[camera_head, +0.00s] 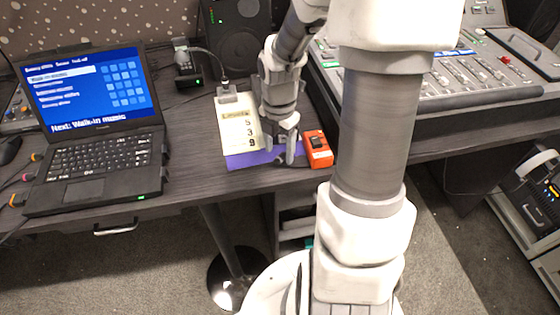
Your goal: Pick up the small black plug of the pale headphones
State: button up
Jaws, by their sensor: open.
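I cannot make out the pale headphones or their small black plug in this view; my arm covers part of the desk and the mixing console. My gripper (281,156) points down over the right side of a purple flat item (246,160), near the front edge of the desk. Its fingers are apart and nothing shows between them. I cannot tell whether the fingertips touch the surface.
A clipboard (238,130) lies left of my gripper, and an orange box (318,149) stands close on its right. A laptop (95,130) is at left, a speaker (238,40) behind, and a mixing console (470,75) at right. Bare desk (190,150) lies between laptop and clipboard.

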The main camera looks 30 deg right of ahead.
aim_at(281, 157)
notch_tip(281, 157, down, 2)
jog(key=shift+f, duration=0.15)
grip_shut()
dwell(0.3)
